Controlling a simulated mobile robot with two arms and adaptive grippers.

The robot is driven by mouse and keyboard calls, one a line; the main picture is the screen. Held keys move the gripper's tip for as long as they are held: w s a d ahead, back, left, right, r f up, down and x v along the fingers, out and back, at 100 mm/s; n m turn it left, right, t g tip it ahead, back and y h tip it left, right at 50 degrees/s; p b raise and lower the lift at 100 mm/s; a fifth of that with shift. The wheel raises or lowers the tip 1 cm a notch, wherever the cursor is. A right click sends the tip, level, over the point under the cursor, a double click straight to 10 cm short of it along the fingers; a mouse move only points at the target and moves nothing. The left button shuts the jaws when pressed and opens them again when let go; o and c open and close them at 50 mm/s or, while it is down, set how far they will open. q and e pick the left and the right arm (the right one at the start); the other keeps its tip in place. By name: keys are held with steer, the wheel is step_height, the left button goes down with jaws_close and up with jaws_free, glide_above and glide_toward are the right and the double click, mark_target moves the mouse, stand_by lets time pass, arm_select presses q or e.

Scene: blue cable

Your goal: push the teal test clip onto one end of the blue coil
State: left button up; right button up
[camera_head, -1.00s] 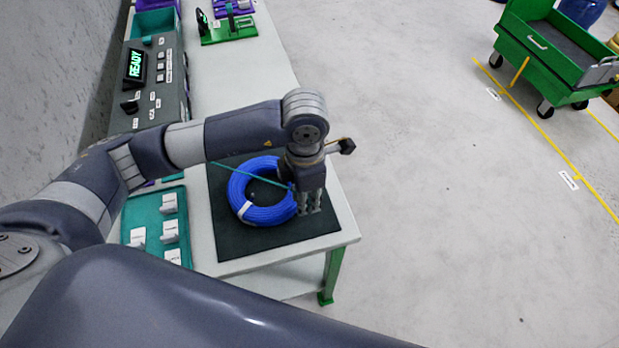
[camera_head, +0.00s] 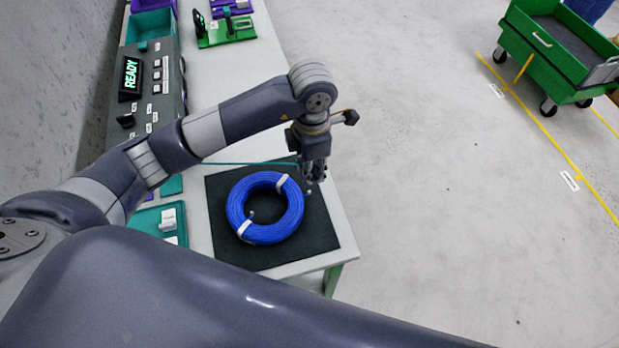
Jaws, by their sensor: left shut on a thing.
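The blue coil (camera_head: 234,208) lies flat on a black mat (camera_head: 222,250), with white bands around it at two places. A small dark end seems to show inside its ring, at the lower left. My left gripper (camera_head: 315,180) is above the mat's upper right edge, to the right of the coil and apart from it. It is shut on the teal test clip (camera_head: 309,190), which is tiny and mostly hidden at the fingertips. A teal lead (camera_head: 250,164) runs left from the gripper and passes behind my arm. My right gripper is out of view.
A dark test box (camera_head: 150,85) with a lit READY display stands at the table's left side. Below it is a teal tray (camera_head: 148,218) with white-labelled parts. A green fixture (camera_head: 226,35) stands at the back. A green cart (camera_head: 555,60) is on the floor.

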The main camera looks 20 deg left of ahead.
arm_select(q)
steer(key=shift+f, duration=0.2)
steer(key=shift+s+f+b, duration=0.15)
steer(key=shift+f+b, duration=0.6)
steer(key=shift+f, duration=0.2)
step_height(320, 180, down, 2)
steer(key=shift+f+b, duration=0.2)
steer(key=shift+b, duration=0.65)
steer(key=shift+f, duration=0.15)
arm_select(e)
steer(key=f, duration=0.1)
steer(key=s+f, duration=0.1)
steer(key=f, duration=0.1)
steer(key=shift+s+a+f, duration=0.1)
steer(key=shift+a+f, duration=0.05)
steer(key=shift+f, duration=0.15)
arm_select(q)
steer(key=shift+f+b, duration=0.1)
steer(key=shift+b, duration=0.2)
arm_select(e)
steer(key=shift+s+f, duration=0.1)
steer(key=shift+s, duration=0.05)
arm_select(q)
steer(key=shift+f, duration=0.1)
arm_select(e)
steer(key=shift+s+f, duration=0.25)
